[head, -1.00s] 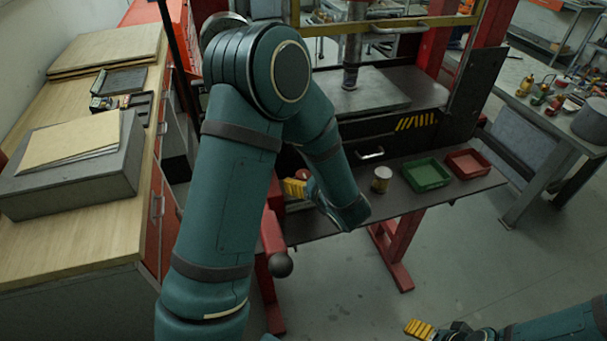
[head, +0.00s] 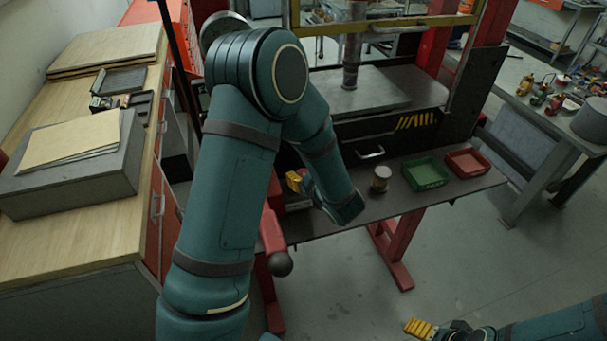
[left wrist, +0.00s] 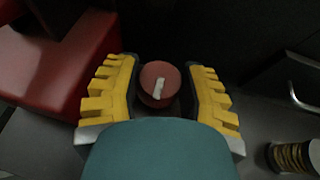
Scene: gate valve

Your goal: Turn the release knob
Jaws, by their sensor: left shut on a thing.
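The release knob (left wrist: 154,92) is round and red with a white bar mark on its face, seen in the left wrist view between the yellow fingers of my left gripper (left wrist: 160,72). That gripper is shut on it, with a finger at each side. In the head view my left gripper (head: 296,181) is at the left end of the dark press shelf, partly behind my own arm, and the knob is hidden there. My right gripper (head: 420,328) is at the bottom right edge of the head view, away from the press; its opening cannot be made out.
A drawer handle (head: 370,153) sits behind the can. A wooden workbench (head: 85,228) fills the left. Floor in front is clear.

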